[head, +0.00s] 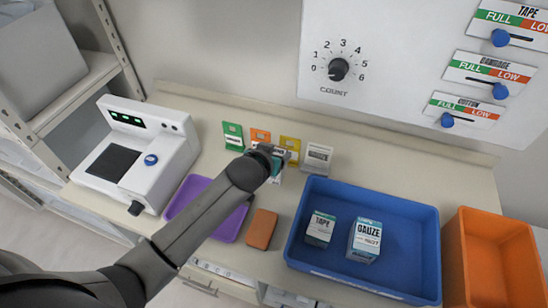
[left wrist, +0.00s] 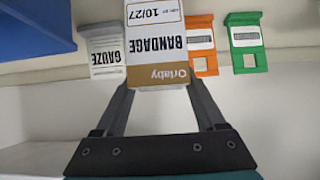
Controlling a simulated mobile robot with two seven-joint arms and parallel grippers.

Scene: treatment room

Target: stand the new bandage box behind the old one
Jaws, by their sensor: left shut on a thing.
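My left gripper (head: 272,154) reaches over the back of the counter, by the coloured holders. In the left wrist view the left gripper (left wrist: 159,90) is shut on a white and tan bandage box (left wrist: 157,45), which reads "BANDAGE 10/27". In the head view the gripper and arm hide most of this box. I cannot make out a second bandage box, and the lettering alone does not tell whether the held one is new or old. My right gripper is not in view.
A gauze box (head: 318,158) stands just right of the gripper. Green (head: 233,135), orange (head: 260,135) and yellow (head: 291,146) holders stand along the back. A blue tray (head: 400,208) holds tape and gauze boxes. A purple tray (head: 184,198) and brown block (head: 261,229) lie in front.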

